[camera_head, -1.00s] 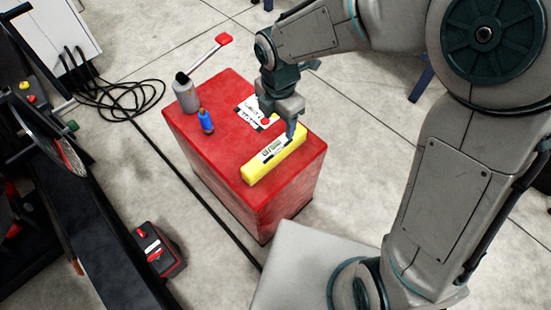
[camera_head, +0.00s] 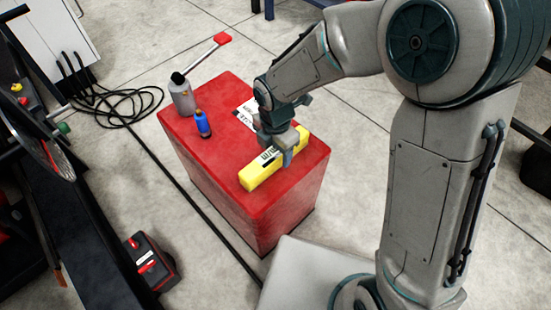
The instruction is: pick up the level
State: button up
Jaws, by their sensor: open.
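The level (camera_head: 259,175) is a yellow bar with a label on its upper face. It lies near the front right edge of the top of a red block-shaped stand (camera_head: 224,156). My gripper (camera_head: 284,158) is open and low over the middle of the level, with a finger showing at its near side. The far finger is hidden behind the gripper body and the level. I cannot tell whether the fingers touch the level.
On the red stand are a grey container (camera_head: 182,95), a small blue bottle (camera_head: 203,124) and a white label sheet (camera_head: 246,112). A red-and-black box (camera_head: 151,262) is on the floor. Black cables (camera_head: 112,102) lie behind, and a dark machine stands at left.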

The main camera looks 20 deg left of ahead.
notch_tip(320, 180, down, 3)
jog(key=shift+b, duration=0.55)
jog(key=shift+r, duration=0.1)
grip_shut()
